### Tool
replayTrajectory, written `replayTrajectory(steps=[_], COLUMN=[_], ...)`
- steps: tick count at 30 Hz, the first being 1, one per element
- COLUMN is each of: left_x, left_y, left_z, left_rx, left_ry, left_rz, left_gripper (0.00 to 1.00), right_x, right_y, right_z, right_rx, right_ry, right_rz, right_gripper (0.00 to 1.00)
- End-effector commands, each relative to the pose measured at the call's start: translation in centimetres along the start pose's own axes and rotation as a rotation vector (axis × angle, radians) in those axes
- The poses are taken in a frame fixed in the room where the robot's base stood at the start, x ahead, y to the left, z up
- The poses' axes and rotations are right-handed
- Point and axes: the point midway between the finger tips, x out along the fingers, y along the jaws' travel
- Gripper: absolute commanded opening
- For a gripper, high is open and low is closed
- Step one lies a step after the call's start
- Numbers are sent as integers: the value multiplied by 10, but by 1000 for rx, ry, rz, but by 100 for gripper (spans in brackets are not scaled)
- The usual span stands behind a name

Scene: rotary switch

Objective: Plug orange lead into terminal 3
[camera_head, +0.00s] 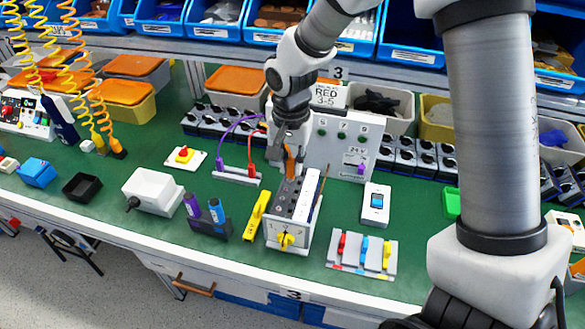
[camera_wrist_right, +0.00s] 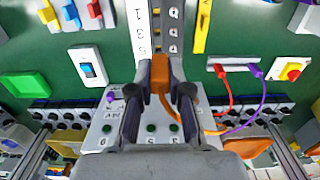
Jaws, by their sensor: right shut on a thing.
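The grey-white rotary switch unit (camera_head: 274,233) stands on the green bench, with a yellow knob (camera_head: 285,240) on its front and dark terminals on top. In the right wrist view its white label strip (camera_wrist_right: 139,30) reads 1, 3, 5. My right gripper (camera_head: 291,150) is shut on the orange lead's plug (camera_wrist_right: 160,72), over the unit's far end. The plug (camera_head: 290,164) points toward the terminals, just past label 5. Whether its tip touches the unit is hidden. My left gripper is not in view.
A white lead holder (camera_head: 237,175) with red and purple leads stands left of the unit. A panel box (camera_head: 342,130) stands close behind it. A yellow tool (camera_head: 258,213), a screwdriver holder (camera_head: 210,226) and a fuse tray (camera_head: 361,258) lie near it.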

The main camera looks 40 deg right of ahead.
Motion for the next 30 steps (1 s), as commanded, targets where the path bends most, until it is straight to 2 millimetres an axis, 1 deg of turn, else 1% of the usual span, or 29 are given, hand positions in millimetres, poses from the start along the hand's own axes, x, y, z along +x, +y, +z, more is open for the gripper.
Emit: replayTrajectory(steps=[3,6,15,19,22,30], left_x=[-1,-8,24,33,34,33], left_y=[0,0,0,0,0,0], left_z=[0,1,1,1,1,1], left_rx=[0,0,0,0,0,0], left_ry=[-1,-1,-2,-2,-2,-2], left_rz=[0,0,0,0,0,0], left_gripper=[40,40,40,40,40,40], right_x=[-1,-3,43,57,61,60], right_y=[0,0,0,0,0,0], right_z=[0,0,0,0,0,0], right_rx=[0,0,-1,-1,-1,-1], right_ry=[0,1,0,0,1,1], right_rz=[0,2,2,2,1,1], right_gripper=[0,0,0,0,0,0])
